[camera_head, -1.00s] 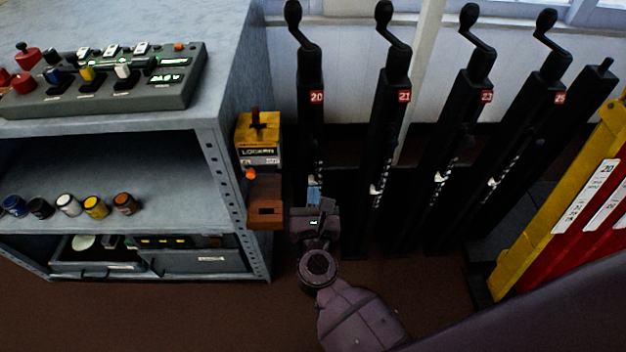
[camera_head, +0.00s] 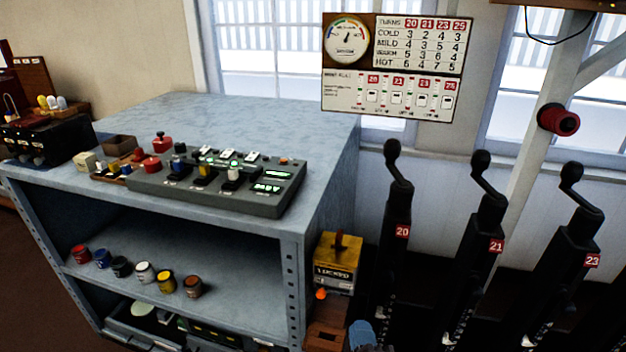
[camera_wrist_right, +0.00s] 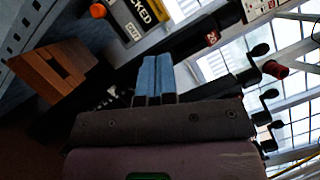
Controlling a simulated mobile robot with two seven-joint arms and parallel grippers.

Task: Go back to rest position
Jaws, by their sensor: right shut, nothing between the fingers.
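My right gripper's blue fingertips (camera_head: 362,335) show at the bottom edge of the head view, just right of the brown wooden block under the yellow lock box. In the right wrist view the blue fingers (camera_wrist_right: 156,78) are together with nothing between them. They point toward the black levers, and the yellow box marked LOCKED (camera_wrist_right: 135,18) is above and left of them. The rest of my right arm is below the head view. My left gripper is in neither view.
Black levers numbered 20 (camera_head: 396,235), 21 (camera_head: 488,225) and 23 (camera_head: 575,230) stand right of the lock box (camera_head: 337,262). A grey shelf unit (camera_head: 230,110) carries a control panel (camera_head: 220,185) and several paint pots. The brown wooden block (camera_head: 325,337) sits low beside the shelf.

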